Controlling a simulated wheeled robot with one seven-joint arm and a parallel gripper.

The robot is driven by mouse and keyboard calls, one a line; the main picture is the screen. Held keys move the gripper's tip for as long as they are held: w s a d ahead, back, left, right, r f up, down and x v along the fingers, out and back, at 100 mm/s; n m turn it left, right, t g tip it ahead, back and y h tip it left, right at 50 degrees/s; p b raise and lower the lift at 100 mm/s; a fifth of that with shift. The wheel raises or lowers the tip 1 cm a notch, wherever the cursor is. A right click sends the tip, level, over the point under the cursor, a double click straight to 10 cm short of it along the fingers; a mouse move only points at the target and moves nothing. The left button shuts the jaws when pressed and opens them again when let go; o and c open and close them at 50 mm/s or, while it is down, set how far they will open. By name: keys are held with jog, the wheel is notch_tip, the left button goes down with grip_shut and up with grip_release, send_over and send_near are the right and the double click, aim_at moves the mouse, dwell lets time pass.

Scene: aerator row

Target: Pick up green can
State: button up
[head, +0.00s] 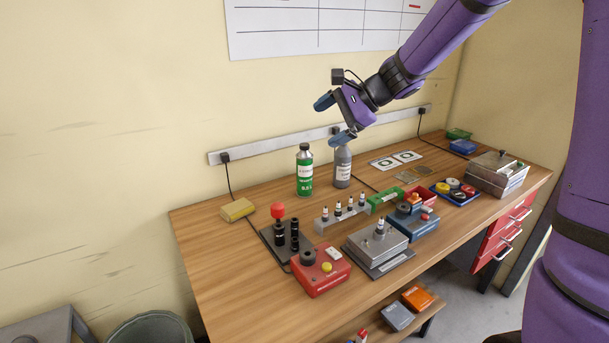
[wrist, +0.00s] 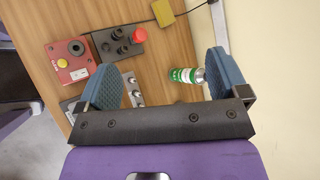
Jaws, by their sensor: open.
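The green can (head: 304,172) stands upright on the wooden table near the wall, with a dark neck and a white band with lettering. It also shows in the wrist view (wrist: 183,75), partly hidden behind the right finger. My gripper (head: 337,120) is open and empty, held above the table, up and to the right of the can. In the wrist view my gripper's (wrist: 157,80) two blue pads are wide apart, and the can lies between them in the picture, closer to the right pad, at table level below.
A grey bottle (head: 342,166) stands just right of the can. A vial rack (head: 341,218), a red box (head: 320,269) and a black stand with a red knob (head: 278,211) are in front. A yellow block (head: 237,210) lies left. The table left of the can is fairly clear.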

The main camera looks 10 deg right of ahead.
jog(key=w+d+f+m+t+y, duration=0.1)
jog(key=w+d+f+m+t, duration=0.2)
jog(key=w+f+m, duration=0.7)
jog(key=m+t, duration=0.3)
jog(key=m, duration=0.1)
send_near(311, 156)
jog(key=a+f, duration=0.1)
jog(key=a, duration=0.1)
jog(key=shift+m+h, duration=0.3)
jog(key=shift+h, duration=0.1)
jog(key=shift+w+d+r+x, duration=0.1)
jog(key=shift+w+x, duration=0.05)
jog(key=shift+x, duration=1.75)
jog(key=shift+w+d+r+x, duration=0.1)
jog(key=shift+x, duration=1.8)
jog(key=shift+w+d+r+x, duration=0.1)
jog(key=shift+w+r+x, duration=0.05)
jog(key=shift+x, duration=1.7)
jog(key=c, duration=1.3)
jog(key=shift+r, duration=0.15)
